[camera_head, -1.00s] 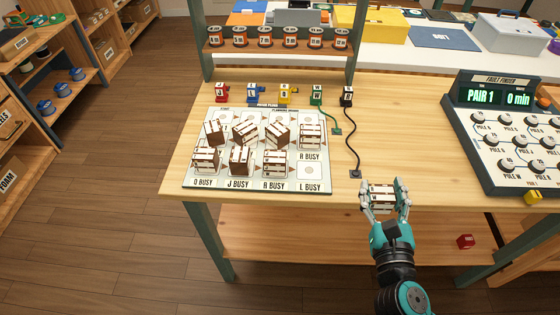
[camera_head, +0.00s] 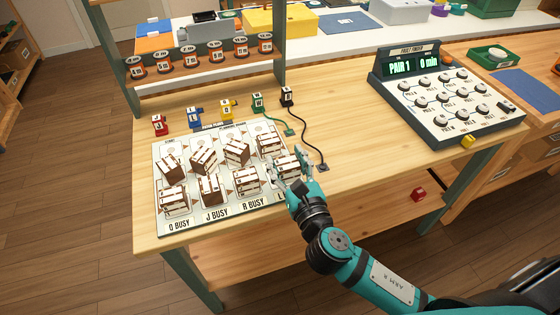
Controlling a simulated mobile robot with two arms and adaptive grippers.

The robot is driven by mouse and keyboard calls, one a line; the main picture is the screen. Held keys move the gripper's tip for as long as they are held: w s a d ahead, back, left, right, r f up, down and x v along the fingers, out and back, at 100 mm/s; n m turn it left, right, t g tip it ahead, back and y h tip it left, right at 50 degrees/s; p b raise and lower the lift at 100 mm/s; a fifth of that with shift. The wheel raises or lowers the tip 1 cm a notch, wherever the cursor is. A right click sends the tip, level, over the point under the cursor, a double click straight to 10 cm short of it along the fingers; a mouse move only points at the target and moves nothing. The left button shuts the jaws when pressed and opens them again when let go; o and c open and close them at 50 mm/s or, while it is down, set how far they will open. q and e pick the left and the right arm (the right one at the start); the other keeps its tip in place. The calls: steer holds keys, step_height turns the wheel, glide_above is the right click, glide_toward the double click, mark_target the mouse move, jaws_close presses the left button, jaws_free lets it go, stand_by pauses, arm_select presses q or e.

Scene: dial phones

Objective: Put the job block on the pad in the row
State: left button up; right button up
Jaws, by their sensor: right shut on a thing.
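My right gripper (camera_head: 289,170) is shut on a white job block with dark brown ends (camera_head: 287,166). It holds the block at the right end of the front row of the planning board (camera_head: 154,160). The block and fingers hide the front-right pad and its label there. I cannot tell whether the block touches the board or hangs just above it. Several similar blocks stand on the board, such as the front one above R BUSY (camera_head: 246,181) and the one behind my held block (camera_head: 269,144). My left gripper is not in view.
Coloured plugs, such as the green one (camera_head: 257,102), stand behind the board. A black cable (camera_head: 313,135) runs close to the right of my gripper. The fault finder (camera_head: 440,95) stands at the right. The bench between cable and fault finder is clear.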

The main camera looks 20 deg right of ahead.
mark_target(281, 165)
steer(key=w, duration=0.2)
steer(key=shift+w+a+f, duration=0.1)
steer(key=shift+w+a, duration=0.1)
steer(key=shift+w, duration=0.1)
steer(key=shift+w+f, duration=0.15)
step_height(281, 165, down, 4)
steer(key=shift+r+b, duration=0.25)
steer(key=shift+b, duration=0.55)
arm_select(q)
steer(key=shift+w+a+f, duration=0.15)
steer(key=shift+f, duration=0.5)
arm_select(e)
steer(key=o, duration=1.2)
steer(key=shift+c, duration=0.2)
